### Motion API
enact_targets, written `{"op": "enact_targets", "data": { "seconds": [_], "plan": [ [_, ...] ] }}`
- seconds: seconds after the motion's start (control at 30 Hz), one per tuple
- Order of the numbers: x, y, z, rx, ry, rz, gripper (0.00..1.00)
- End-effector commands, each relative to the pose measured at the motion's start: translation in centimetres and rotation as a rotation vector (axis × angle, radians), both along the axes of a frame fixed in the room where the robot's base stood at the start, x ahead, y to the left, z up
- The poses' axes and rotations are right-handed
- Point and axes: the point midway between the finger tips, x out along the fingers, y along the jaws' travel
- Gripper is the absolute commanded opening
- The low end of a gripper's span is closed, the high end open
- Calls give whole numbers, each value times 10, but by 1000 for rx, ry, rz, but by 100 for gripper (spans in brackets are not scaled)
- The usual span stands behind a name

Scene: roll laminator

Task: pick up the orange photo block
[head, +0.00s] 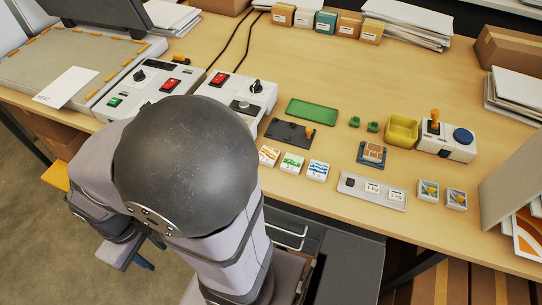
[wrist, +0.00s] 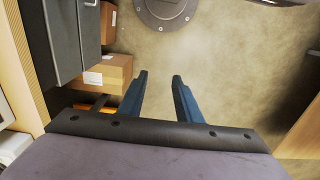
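The orange photo block (head: 269,156) is a small white block with an orange picture on top. It lies on the table near the front edge, at the left end of a row with a green photo block (head: 292,163) and a blue photo block (head: 318,170). My gripper (wrist: 160,76) is open and empty in the wrist view, with its two blue fingers apart above the floor. In the head view my arm covers part of the table's front, and the gripper is low at the left, beyond the table's front edge and away from the block. The wrist view does not show the block.
A dark plate with an orange knob (head: 290,132) lies just behind the blocks, and a green mat (head: 312,112) lies farther back. A control box with a red switch (head: 236,95) stands at left. A grey strip with labels (head: 372,190) lies at right. Cardboard boxes (wrist: 105,75) stand below.

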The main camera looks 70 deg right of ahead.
Motion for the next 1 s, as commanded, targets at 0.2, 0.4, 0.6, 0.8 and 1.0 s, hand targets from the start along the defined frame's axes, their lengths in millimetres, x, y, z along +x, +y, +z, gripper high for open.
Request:
{"op": "enact_targets", "data": {
  "seconds": [0.2, 0.4, 0.6, 0.8, 1.0],
  "plan": [
    [0, 0, 0, 0, 0, 0, 31],
    [0, 0, 0, 0, 0, 0, 31],
    [0, 0, 0, 0, 0, 0, 52],
    [0, 0, 0, 0, 0, 0, 52],
    [4, -10, 0, -6, -9, -50, 52]
  ]
}}
